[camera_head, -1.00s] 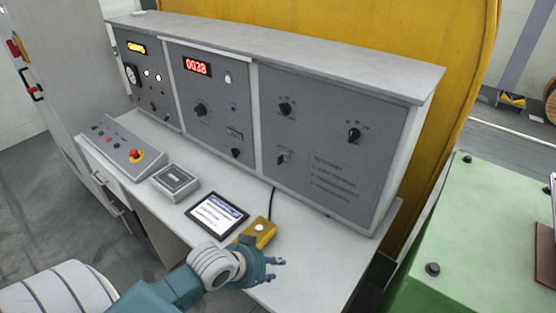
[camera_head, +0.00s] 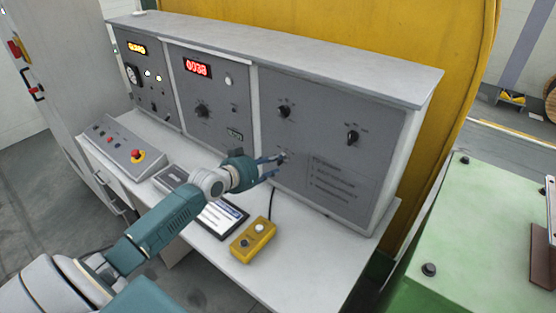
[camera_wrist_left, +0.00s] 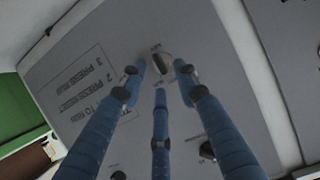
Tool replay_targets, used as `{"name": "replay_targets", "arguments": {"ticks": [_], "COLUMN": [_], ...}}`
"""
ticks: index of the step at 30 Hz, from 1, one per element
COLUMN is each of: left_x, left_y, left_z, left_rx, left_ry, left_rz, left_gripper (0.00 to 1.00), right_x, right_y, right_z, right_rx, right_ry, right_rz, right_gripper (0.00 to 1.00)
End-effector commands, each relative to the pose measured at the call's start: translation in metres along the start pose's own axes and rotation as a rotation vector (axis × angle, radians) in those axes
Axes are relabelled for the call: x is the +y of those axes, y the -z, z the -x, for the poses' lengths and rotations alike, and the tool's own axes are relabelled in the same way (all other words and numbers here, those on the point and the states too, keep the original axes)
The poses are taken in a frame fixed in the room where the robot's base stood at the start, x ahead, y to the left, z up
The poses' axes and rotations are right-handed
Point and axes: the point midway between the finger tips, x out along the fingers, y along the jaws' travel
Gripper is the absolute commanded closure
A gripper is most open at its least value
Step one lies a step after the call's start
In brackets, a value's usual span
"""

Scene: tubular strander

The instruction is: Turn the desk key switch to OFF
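My left gripper (camera_head: 279,164) is at the lower left of that panel. In the head view its fingers hide most of the switch. In the left wrist view the three blue fingers of the left gripper (camera_wrist_left: 158,78) are spread, with their tips around the switch and gaps between them. Contact cannot be told. The switch's position marks are too blurred to read. My right gripper is not in view.
Two black rotary knobs (camera_head: 284,112) and (camera_head: 352,138) sit higher on the panel. On the desktop lie a yellow button box (camera_head: 253,240) and a tablet (camera_head: 222,217) below my arm. A sloped box with a red stop button (camera_head: 137,155) stands at left.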

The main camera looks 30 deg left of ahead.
Motion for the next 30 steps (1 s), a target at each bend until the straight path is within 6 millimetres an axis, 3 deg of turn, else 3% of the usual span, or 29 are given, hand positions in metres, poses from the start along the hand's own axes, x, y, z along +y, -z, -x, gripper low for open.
{"name": "replay_targets", "arguments": {"ticks": [3,9,20,25,30], "left_x": [0.000,0.001,0.001,0.001,0.001], "left_y": [0.002,0.000,-0.001,-0.001,-0.002], "left_z": [-0.018,-0.035,-0.038,-0.038,-0.038], "left_rx": [0.000,-0.001,-0.002,-0.002,-0.003], "left_ry": [0.000,-0.001,-0.001,-0.001,-0.002], "left_rz": [0.002,0.001,-0.002,-0.001,0.000], "left_gripper": [0.69,0.69,0.69,1.00,1.00], "right_x": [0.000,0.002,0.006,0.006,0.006], "right_y": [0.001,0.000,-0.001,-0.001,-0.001], "right_z": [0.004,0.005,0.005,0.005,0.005], "right_rx": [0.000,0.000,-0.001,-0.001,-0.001], "right_ry": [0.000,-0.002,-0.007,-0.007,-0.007], "right_rz": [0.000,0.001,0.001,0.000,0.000], "right_gripper": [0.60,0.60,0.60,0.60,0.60]}}
